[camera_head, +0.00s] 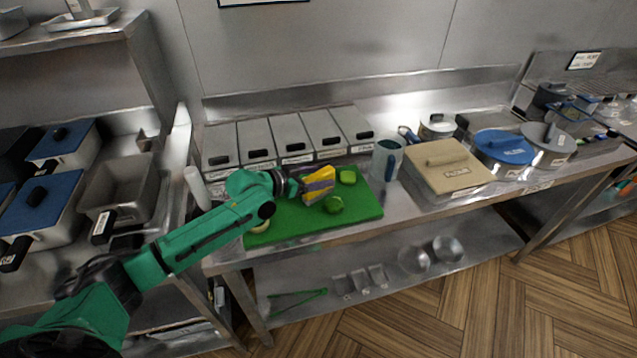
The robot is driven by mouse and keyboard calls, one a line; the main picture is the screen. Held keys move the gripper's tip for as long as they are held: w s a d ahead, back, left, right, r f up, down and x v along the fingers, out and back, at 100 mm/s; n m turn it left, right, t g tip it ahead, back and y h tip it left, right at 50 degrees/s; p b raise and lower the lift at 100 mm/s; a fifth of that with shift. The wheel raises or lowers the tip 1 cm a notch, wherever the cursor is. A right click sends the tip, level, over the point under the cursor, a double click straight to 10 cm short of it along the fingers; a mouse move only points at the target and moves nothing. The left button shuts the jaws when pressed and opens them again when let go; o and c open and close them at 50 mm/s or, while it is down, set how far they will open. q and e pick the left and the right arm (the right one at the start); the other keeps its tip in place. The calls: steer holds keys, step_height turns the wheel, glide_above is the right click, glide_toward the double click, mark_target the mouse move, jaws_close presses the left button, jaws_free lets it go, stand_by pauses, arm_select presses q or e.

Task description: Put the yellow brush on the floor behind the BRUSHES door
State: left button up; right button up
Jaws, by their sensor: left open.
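My left gripper (319,185), with yellow parts at its end, is over the green cutting board on the steel counter. Its jaws are open, and I see nothing held between them. I cannot make out a yellow brush in this view. No door marked BRUSHES shows. My right gripper is out of view.
The green cutting board (360,208) holds green produce (333,204). Behind it stand several lidded steel bins (290,135). To the right are a jug (387,160), a beige-lidded box (447,168) and a blue-lidded pot (504,148). Bare wooden floor (440,300) lies at front right.

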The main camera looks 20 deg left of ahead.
arm_select(q)
steer(key=shift+s, duration=0.1)
jaws_close()
steer(key=shift+r, duration=0.1)
